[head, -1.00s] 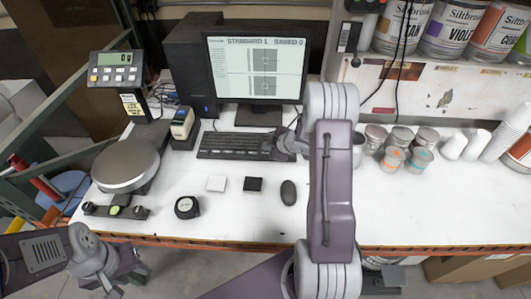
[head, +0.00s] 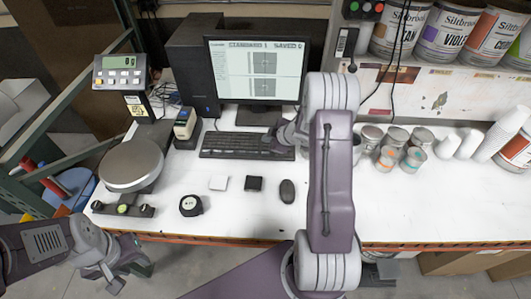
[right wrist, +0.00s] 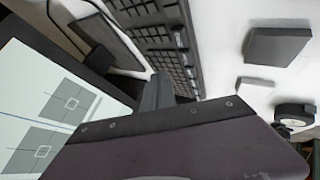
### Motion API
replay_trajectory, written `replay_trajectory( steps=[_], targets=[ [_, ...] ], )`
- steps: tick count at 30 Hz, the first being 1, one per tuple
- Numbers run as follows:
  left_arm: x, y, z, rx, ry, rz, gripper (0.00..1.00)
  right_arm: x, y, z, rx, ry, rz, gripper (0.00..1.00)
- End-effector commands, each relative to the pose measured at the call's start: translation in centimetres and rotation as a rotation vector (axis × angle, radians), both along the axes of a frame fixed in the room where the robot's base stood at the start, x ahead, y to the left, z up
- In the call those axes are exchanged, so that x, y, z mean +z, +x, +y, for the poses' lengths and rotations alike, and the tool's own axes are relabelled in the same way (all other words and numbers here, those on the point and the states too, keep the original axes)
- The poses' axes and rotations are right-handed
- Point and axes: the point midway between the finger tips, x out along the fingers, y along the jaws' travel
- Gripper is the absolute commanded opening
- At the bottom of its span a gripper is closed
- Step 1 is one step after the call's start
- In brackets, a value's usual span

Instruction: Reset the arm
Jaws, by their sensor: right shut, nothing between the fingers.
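My right arm (head: 330,185) is raised in front of the workbench in the head view. Its gripper (head: 272,140) is partly hidden by the arm and sits over the right end of the keyboard (head: 232,146), in front of the monitor (head: 258,68). In the right wrist view the right gripper (right wrist: 160,92) is shut and empty beside the keyboard; I cannot tell whether it touches it. My left gripper (head: 128,266) hangs low at the left, off the front edge of the bench; its fingers are too unclear to read.
A round scale (head: 132,163), a tape measure (head: 190,205), white (head: 219,183) and black (head: 253,183) squares and a mouse (head: 287,191) lie on the bench (head: 230,220). Small cans (head: 397,138) and white cups (head: 463,145) stand right of my arm. The bench's front middle is clear.

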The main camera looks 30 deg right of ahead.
Motion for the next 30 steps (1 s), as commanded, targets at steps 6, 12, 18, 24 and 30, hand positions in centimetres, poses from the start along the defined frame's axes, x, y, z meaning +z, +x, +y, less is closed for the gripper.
replay_trajectory(
  steps=[6,12,18,24,30],
  targets=[
    [0.0,0.0,0.0,0.0,0.0,0.0,0.36,0.0,0.0,0.0,0.0,0.0,0.0,0.0],
    [-0.7,0.0,0.0,0.0,0.0,0.0,0.36,1.1,1.5,2.7,0.063,-0.018,-0.034,0.0],
    [-3.1,0.0,0.0,0.0,0.0,0.0,0.36,8.3,2.0,12.8,0.095,-0.019,-0.131,0.0],
    [-4.4,0.0,0.0,0.0,0.0,0.0,0.36,5.5,-10.3,15.0,-0.402,0.173,0.205,0.0],
    [-4.2,0.0,0.0,0.0,0.0,0.0,0.36,1.1,-21.3,15.1,-0.779,0.295,0.572,0.0]
  ],
)
